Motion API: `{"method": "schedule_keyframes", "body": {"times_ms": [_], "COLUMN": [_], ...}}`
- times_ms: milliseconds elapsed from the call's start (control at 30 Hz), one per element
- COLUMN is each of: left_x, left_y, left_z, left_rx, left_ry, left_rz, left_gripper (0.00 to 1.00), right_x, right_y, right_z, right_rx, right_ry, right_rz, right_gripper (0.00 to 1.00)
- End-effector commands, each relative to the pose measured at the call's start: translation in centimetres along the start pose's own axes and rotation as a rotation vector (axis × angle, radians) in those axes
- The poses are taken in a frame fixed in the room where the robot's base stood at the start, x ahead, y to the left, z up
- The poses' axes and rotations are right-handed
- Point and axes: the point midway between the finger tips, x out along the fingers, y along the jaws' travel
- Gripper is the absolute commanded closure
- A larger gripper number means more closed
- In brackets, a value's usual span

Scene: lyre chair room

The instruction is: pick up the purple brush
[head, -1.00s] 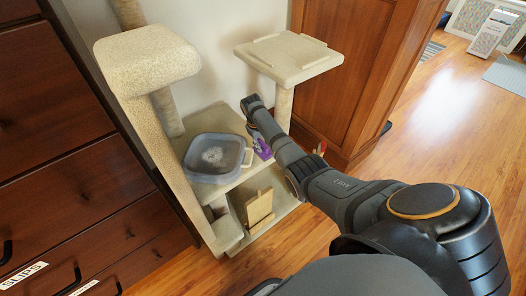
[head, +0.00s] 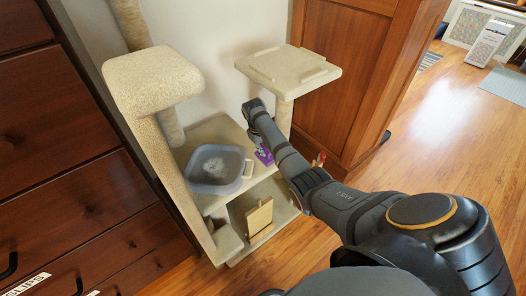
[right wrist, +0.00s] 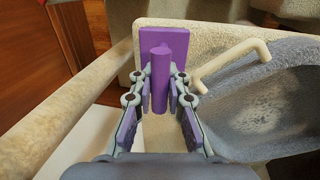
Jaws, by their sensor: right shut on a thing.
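The purple brush (right wrist: 160,78) has a flat purple plate and a round upright handle, seen in the right wrist view. My right gripper (right wrist: 160,97) is shut on the handle, one finger on each side. In the head view the brush (head: 264,155) shows as a small purple patch at the middle shelf of the cat tree, partly hidden by my right arm. Whether the brush touches the shelf cannot be told. My left gripper is not in view.
A grey basin (head: 216,168) with a pale handle sits on the shelf beside the brush. The cat tree (head: 150,70) has a post and upper platform (head: 288,64) close to my right arm. Dark drawers (head: 60,170) stand at left; wood floor (head: 440,140) is open at right.

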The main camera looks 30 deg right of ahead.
Motion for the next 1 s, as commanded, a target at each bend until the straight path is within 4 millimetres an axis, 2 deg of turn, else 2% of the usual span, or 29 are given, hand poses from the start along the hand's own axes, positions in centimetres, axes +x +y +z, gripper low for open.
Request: {"method": "schedule_keyframes", "body": {"times_ms": [267, 400, 600, 700, 1000], "left_x": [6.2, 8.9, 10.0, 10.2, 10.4], "left_y": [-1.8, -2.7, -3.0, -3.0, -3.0], "left_z": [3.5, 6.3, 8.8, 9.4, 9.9], "left_rx": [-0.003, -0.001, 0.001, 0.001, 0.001], "left_ry": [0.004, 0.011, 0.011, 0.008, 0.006], "left_rz": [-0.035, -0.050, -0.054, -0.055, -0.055], "left_gripper": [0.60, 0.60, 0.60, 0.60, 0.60], "right_x": [-4.9, -6.5, -8.3, -8.8, -9.0], "right_y": [0.8, 0.8, 0.8, 0.8, 0.7], "right_z": [3.6, 6.9, 11.2, 12.3, 13.1], "right_rx": [-0.001, -0.003, -0.003, -0.001, -0.001], "right_ry": [0.003, -0.002, -0.002, 0.000, 0.001], "right_rz": [0.004, 0.004, 0.004, 0.003, 0.000], "right_gripper": [1.00, 1.00, 1.00, 1.00, 1.00]}}
